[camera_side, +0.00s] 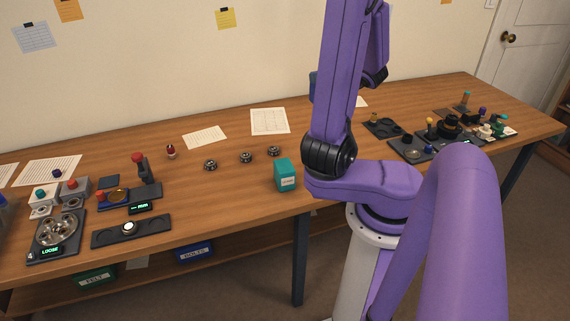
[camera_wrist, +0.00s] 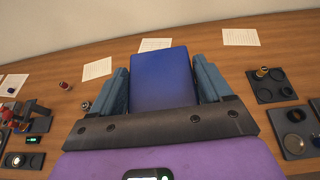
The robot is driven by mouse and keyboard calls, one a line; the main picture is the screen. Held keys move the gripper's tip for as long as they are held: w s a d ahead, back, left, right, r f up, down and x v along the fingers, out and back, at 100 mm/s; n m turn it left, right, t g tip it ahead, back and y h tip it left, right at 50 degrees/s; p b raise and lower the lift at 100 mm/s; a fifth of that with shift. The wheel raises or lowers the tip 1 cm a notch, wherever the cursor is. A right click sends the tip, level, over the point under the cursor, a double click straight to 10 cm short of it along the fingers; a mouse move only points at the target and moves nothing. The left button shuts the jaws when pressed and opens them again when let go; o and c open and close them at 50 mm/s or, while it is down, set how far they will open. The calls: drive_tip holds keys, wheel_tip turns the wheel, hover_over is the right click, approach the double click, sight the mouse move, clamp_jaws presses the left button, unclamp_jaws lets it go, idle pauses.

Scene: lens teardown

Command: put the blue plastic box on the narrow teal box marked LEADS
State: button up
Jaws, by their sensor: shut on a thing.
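The blue plastic box (camera_wrist: 162,85) is between the two blue-grey fingers of my gripper (camera_wrist: 161,68) in the wrist view; the gripper is shut on it. In the side view my own purple arm hides the gripper and most of what it holds; only a small blue patch shows at the arm's left edge. A narrow teal box (camera_side: 285,175) stands upright near the table's front edge in the side view, left of my arm. Its pale label is too small to read. Nothing rests on its top. It does not show in the wrist view.
Several small dark rings (camera_side: 246,157) lie left of and behind the teal box. Paper sheets (camera_side: 269,121) lie farther back. A dark tray with a white disc (camera_side: 130,229) and devices fill the left. Trays and parts (camera_side: 450,130) crowd the right. The wood around the teal box is clear.

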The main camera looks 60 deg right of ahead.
wheel_tip(320, 180, up, 5)
drive_tip(key=shift+f, duration=0.15)
drive_tip(key=w+a+f+n+t+y, duration=0.3)
drive_tip(key=w+a+f+n+y, duration=0.2)
drive_tip(key=w+a+n+y, duration=0.75)
drive_tip(key=s+a+f+n+g+y, duration=0.1)
drive_tip(key=a+f+n+g+y, duration=0.1)
drive_tip(key=a+n+g+y, duration=0.45)
drive_tip(key=s+a+f+n+g+h, duration=0.1)
drive_tip(key=s+a+n+g, duration=0.3)
drive_tip(key=n+g, duration=0.55)
drive_tip(key=s+a+f+n+g+h, duration=0.1)
drive_tip(key=s+f+n+g, duration=0.1)
drive_tip(key=s+n+g, duration=0.55)
drive_tip(key=w+d+r+n+t+h, duration=0.1)
drive_tip(key=d+r+n+t+h, duration=0.15)
drive_tip(key=d+n+h, duration=0.5)
drive_tip(key=w+d+r+n+t+h, duration=0.1)
drive_tip(key=d+r+n+h, duration=0.2)
drive_tip(key=n+h, duration=0.9)
drive_tip(key=w+r+n+t+h, duration=0.2)
drive_tip(key=w+r+n+t, duration=0.2)
drive_tip(key=w+n+t, duration=0.3)
drive_tip(key=f, duration=0.6)
drive_tip(key=s+f, duration=0.1)
drive_tip(key=f, duration=1.2)
drive_tip(key=shift+s+d, duration=0.15)
